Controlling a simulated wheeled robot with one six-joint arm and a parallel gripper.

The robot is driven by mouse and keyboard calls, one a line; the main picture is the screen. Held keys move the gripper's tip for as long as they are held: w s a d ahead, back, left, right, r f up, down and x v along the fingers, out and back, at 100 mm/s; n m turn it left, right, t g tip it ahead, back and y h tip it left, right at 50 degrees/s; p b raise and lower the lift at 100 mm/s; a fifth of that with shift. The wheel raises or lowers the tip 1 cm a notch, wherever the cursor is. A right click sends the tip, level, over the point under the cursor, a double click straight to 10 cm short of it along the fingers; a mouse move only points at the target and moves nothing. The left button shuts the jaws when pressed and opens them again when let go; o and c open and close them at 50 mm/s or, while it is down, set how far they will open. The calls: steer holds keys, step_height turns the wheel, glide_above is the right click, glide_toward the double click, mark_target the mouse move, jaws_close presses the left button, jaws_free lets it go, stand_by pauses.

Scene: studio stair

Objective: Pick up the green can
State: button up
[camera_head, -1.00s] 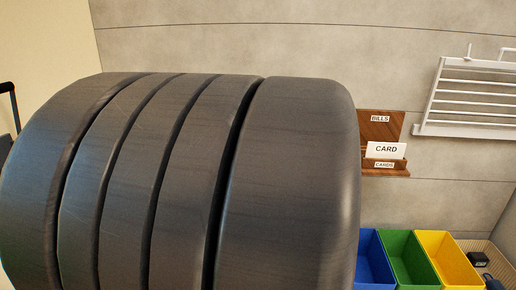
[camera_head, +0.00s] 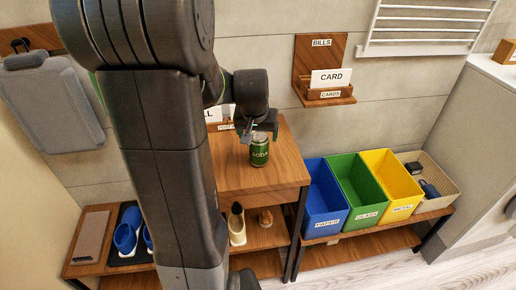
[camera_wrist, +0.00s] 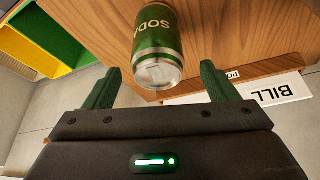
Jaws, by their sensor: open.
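The green can (camera_head: 260,152), labelled SODA, stands upright on the wooden cabinet top (camera_head: 283,176). In the wrist view the green can (camera_wrist: 157,40) shows upside down, beyond and between the two green fingertips. My gripper (camera_head: 259,133) is just above and behind the can in the head view. In the wrist view my gripper (camera_wrist: 158,88) is open, with a finger on each side of the can's line and nothing held.
Blue (camera_head: 323,205), green (camera_head: 360,190) and yellow (camera_head: 392,180) bins stand on a lower bench to the right, with a beige basket (camera_head: 436,185) beside them.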

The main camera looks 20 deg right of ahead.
mark_target(260, 149)
steer(key=shift+s+p+x, duration=0.2)
steer(key=shift+p+x, duration=0.15)
steer(key=shift+x, duration=2.65)
steer(key=c, duration=1)
steer(key=shift+c, duration=0.2)
